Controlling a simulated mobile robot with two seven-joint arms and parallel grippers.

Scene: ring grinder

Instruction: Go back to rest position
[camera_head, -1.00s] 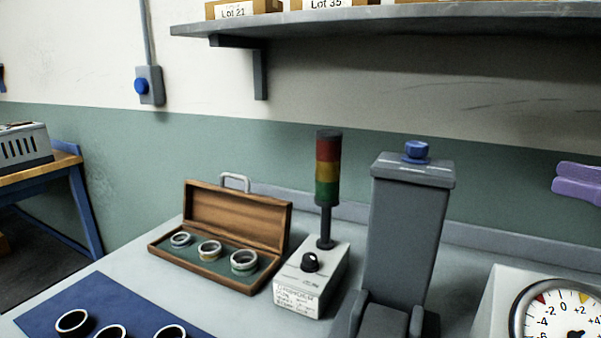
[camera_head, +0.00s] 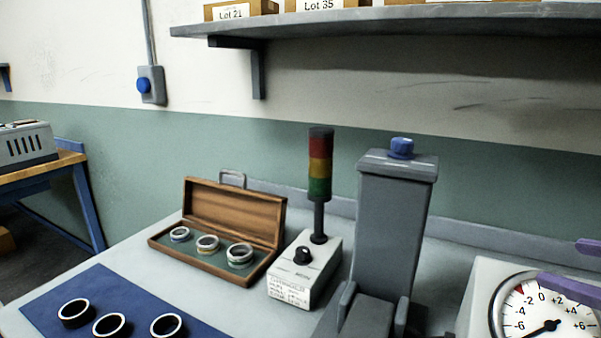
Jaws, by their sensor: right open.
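My right gripper (camera_head: 558,263) is at the right edge of the head view. Its two purple fingers are apart with nothing between them. The lower finger overlaps the upper right of the dial gauge (camera_head: 510,322) in the picture; I cannot tell how far it is from the gauge. The rest of this gripper and its arm are out of the frame. My left gripper is not in view.
A grey column with a blue knob (camera_head: 401,148) stands on the bench, beside a signal-lamp box (camera_head: 300,285). An open wooden case (camera_head: 235,207) holds three rings. A shelf (camera_head: 330,25) hangs above.

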